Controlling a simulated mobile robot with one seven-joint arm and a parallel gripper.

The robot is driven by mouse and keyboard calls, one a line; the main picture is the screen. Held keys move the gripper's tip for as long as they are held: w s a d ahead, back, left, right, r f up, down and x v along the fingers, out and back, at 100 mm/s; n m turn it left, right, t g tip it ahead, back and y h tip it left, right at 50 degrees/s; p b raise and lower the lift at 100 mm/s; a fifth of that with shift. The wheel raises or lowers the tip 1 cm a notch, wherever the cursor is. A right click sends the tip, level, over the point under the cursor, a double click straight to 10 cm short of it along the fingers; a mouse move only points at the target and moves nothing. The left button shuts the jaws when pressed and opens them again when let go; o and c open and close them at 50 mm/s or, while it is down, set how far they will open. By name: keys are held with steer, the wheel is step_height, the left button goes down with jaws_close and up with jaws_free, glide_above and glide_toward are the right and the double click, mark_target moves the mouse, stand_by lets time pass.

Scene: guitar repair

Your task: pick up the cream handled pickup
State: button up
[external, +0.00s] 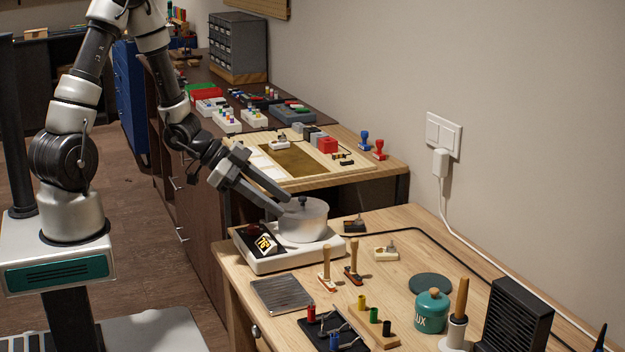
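A small cream pickup (385,252) with a greyish upright handle sits on the near wooden table, right of the white heater. A similar dark pickup (354,225) with a lighter top stands just behind and left of it. My gripper (284,205) is open, with its two fingers apart. Nothing shows between the fingers.
Two wooden-handled tools, a metal plate (282,294), a dark disc (430,284) and a green jar (431,312) lie nearer. A black cable runs behind.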

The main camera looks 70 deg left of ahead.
mark_target(324, 249)
steer(key=d+f+h, duration=0.1)
steer(key=s+d+h+b, duration=0.1)
steer(key=d, duration=0.1)
steer(key=s+d+f+h, duration=0.1)
steer(key=h, duration=0.1)
steer(key=shift+s+d+f, duration=0.1)
steer(key=shift+d+f, duration=0.25)
steer(key=shift+t, duration=0.3)
steer(key=b+x, duration=0.2)
steer(key=x, duration=1)
steer(key=shift+s+d+r+b, duration=0.15)
steer(key=shift+d+b, duration=0.1)
steer(key=shift+b, duration=0.05)
steer(key=shift+d+r+b+x, duration=0.1)
steer(key=shift+b+x, duration=0.15)
steer(key=shift+x, duration=1.1)
steer(key=shift+d+r+b+x, duration=0.1)
steer(key=shift+b+x, duration=0.15)
steer(key=shift+x, duration=1.1)
steer(key=shift+s, duration=0.15)
jaws_close()
